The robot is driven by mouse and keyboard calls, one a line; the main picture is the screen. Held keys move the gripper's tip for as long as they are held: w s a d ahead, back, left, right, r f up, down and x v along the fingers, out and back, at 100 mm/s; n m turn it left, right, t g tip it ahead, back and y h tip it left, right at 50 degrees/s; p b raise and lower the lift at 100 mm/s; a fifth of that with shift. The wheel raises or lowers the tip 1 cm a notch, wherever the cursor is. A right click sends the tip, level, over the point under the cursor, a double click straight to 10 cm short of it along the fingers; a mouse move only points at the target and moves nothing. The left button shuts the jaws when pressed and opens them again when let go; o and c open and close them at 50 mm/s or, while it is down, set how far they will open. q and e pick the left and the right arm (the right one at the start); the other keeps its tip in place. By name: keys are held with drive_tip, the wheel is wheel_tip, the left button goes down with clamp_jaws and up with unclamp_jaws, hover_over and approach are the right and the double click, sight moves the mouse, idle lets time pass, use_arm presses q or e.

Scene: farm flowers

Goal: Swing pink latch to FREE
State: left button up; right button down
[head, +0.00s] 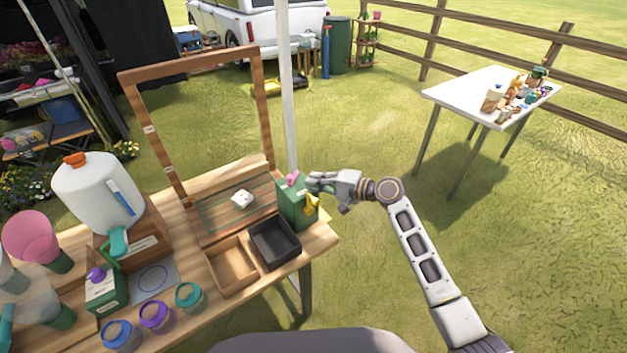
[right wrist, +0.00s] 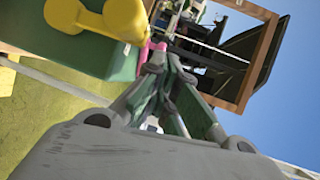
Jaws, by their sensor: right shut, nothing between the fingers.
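The pink latch (head: 291,179) sits on top of a green box (head: 296,206) at the right end of the wooden table. In the right wrist view the pink latch (right wrist: 158,47) shows just beyond my fingertips, partly hidden by them. Whether they touch it I cannot tell. My right gripper (head: 312,182) is shut and empty, at the right side of the latch. It also shows in the right wrist view (right wrist: 160,58). A yellow part (head: 312,204) is on the box's right side, below my gripper. The label wording is too small to read. My left gripper is not in view.
A black tray (head: 274,242) and a wooden tray (head: 233,266) lie in front of the green box. An upright wooden frame (head: 196,122) and a white pole (head: 287,90) stand behind it. Open grass lies to the right, with a white table (head: 470,93) farther off.

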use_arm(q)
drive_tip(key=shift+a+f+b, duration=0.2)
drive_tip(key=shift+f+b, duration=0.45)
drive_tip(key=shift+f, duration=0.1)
use_arm(e)
drive_tip(key=v, duration=0.8)
drive_tip(key=shift+s+d, duration=0.2)
drive_tip(key=shift+s, duration=0.1)
